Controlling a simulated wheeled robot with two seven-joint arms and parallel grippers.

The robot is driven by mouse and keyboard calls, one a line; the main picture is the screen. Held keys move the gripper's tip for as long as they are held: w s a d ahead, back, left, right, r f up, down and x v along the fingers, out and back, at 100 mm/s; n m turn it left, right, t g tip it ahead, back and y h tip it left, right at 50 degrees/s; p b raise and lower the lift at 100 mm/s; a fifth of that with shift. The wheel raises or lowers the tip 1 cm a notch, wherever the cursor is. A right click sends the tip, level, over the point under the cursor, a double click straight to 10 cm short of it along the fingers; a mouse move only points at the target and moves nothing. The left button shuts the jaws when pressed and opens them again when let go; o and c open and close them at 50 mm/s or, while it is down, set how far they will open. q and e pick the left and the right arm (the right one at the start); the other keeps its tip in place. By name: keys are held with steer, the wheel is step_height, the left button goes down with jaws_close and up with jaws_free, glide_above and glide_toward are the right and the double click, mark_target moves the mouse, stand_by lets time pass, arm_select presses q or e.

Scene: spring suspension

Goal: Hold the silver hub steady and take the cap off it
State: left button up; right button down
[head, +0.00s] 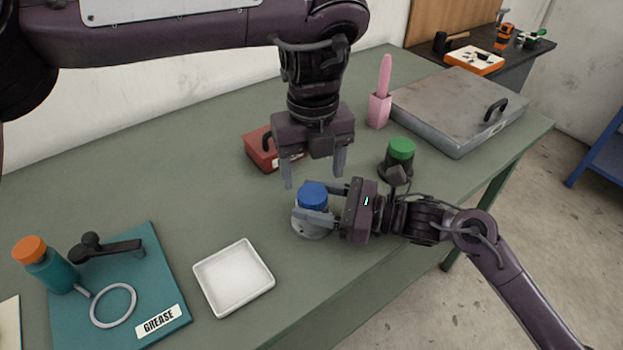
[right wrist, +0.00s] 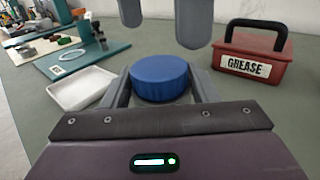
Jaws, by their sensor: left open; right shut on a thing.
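The silver hub (head: 309,229) stands upright on the green table with a blue cap (head: 312,194) on top. The cap also shows in the right wrist view (right wrist: 159,78). My right gripper (head: 318,201) comes in from the right and is shut around the hub just below the cap, one finger on each side. My left gripper (head: 314,179) points down from above, open and empty, its fingertips above and behind the cap. The tips of the left fingers also show at the top of the right wrist view.
A white tray (head: 233,279) lies left of the hub. A red grease box (head: 262,150) stands behind it. A green-capped dark part (head: 401,153) is close to my right arm. A teal mat (head: 120,290), a pink holder (head: 379,110) and a grey metal case (head: 450,108) lie farther out.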

mark_target(312, 193)
arm_select(q)
steer(key=m, duration=0.1)
steer(key=r+m, duration=0.1)
steer(key=m, duration=0.3)
steer(key=shift+r, duration=0.4)
steer(key=m, duration=0.2)
steer(key=r+m, duration=0.1)
steer(key=m, duration=0.1)
steer(key=shift+r+m, duration=0.15)
steer(key=shift+m, duration=0.15)
steer(key=shift+a+f, duration=0.1)
steer(key=shift+f, duration=3.85)
steer(key=shift+c, duration=0.5)
steer(key=c, duration=0.9)
steer(key=n, duration=0.4)
steer(key=shift+n, duration=0.4)
steer(key=n, duration=0.4)
steer(key=shift+r+n, duration=0.1)
steer(key=shift+n, duration=0.3)
